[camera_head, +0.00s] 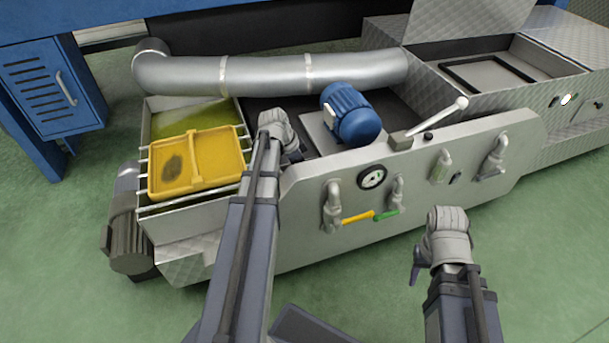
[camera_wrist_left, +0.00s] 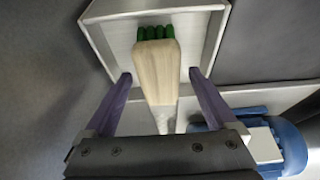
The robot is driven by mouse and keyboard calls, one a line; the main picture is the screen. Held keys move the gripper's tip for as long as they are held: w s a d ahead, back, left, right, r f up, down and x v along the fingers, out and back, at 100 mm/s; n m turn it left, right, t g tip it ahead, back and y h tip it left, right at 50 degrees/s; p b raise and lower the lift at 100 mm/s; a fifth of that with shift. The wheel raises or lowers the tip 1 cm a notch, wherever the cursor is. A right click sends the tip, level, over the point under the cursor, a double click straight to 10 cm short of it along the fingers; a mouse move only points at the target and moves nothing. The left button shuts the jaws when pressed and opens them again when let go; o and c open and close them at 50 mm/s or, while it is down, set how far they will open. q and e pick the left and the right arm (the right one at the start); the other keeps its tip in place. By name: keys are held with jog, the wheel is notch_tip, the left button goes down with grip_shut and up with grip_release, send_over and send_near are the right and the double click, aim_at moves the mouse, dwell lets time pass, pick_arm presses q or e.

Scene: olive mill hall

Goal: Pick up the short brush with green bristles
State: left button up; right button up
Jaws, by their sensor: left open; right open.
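The short brush (camera_wrist_left: 156,72) shows in the left wrist view, with a pale wooden body and green bristles (camera_wrist_left: 156,33) at its far end. It lies in or over a shallow grey metal box (camera_wrist_left: 203,45). My left gripper (camera_wrist_left: 160,76) is open, with one finger on each side of the brush and gaps visible; I cannot tell how far above it the fingertips are. In the head view my left gripper (camera_head: 290,150) is beside the blue motor, and the brush is hidden there. My right gripper (camera_head: 416,268) is open and empty, in front of the machine over the floor.
The blue motor (camera_head: 350,113) stands close right of my left gripper. A yellow tray (camera_head: 215,155) rests on rails over a bin at left. A thick silver pipe (camera_head: 270,74) crosses behind. Valves and a gauge (camera_head: 372,177) line the front panel. Green floor (camera_head: 540,250) is clear at right.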

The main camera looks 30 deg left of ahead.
pick_arm(q)
jog(key=shift+f, duration=0.3)
dwell(0.4)
grip_shut()
dwell(0.6)
